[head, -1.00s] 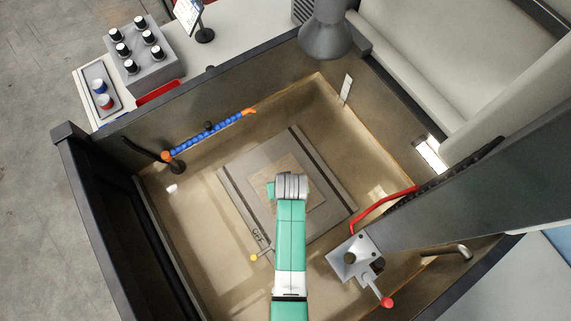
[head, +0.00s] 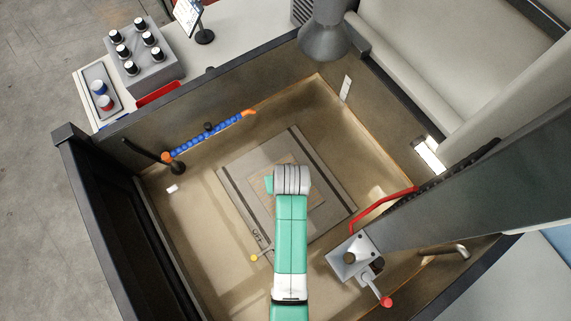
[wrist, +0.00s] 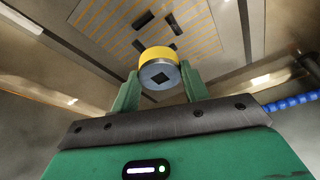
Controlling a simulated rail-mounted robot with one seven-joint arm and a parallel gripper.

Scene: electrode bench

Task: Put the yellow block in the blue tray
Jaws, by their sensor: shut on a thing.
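In the wrist view a round yellow piece (wrist: 157,57) with a grey end face and a dark square hole sits between the two green fingers of my gripper (wrist: 158,74). The gripper is shut on it. It looks like a short cylinder rather than a square block. In the head view my green and white arm reaches over the middle of the pit and hides the piece and most of the gripper. I see no blue tray in these frames.
A grey plate (head: 235,190) lies on the pit floor under my arm, with a small yellow knob (head: 254,258) by its corner. A blue segmented hose (head: 208,136) runs along the far wall. Dark walls enclose the pit.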

